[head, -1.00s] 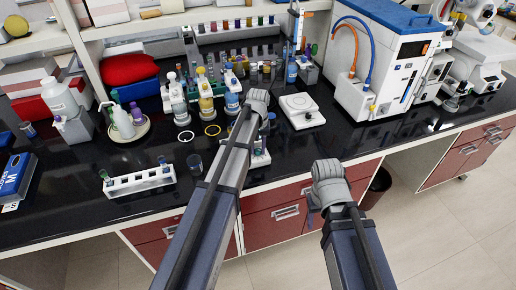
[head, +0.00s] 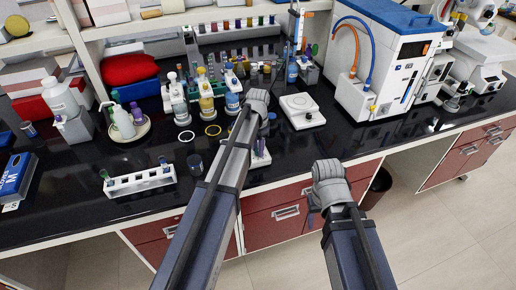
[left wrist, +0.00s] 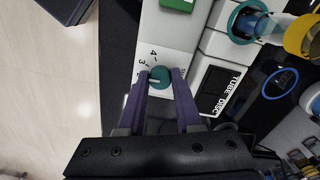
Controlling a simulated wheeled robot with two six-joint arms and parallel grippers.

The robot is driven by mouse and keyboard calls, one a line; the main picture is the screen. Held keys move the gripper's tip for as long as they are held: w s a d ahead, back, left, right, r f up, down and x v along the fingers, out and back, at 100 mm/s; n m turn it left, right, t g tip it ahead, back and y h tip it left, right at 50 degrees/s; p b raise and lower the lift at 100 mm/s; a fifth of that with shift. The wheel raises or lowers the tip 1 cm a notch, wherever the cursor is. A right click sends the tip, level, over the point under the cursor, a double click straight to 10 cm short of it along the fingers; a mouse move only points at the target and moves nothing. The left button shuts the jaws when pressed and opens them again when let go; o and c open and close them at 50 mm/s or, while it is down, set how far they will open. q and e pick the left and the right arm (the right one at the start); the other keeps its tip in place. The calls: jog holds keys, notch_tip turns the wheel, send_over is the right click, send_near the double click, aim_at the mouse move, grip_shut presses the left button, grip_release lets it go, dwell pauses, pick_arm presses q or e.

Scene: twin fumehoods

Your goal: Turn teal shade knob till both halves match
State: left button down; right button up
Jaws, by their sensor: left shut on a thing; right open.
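The teal shade knob (left wrist: 160,77) is round, with a pale pointer line towards its left side. It sits on a white panel (left wrist: 178,34) beside a printed scale; I can read 4 and 3. My left gripper (left wrist: 161,74) is shut on the knob, one purple finger on each side. A green patch (left wrist: 178,4) shows at the top edge of the left wrist view, cut off, so I cannot compare any halves. In the head view my left wrist hides the knob. My right gripper (head: 314,205) is open and empty in front of the bench, mostly hidden by its wrist.
A socket labelled TUBE DISC (left wrist: 218,88) lies right of the panel. In the head view, a white tube rack (head: 140,182), bottles (head: 207,98) and a white balance (head: 302,110) stand on the black bench. Free floor lies at the right.

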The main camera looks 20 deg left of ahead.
pick_arm(q)
jog(key=shift+m, duration=2.1)
jog(key=c, duration=0.6)
grip_release()
notch_tip(320, 180, up, 8)
jog(key=p, duration=0.8)
jog(key=shift+f, duration=0.1)
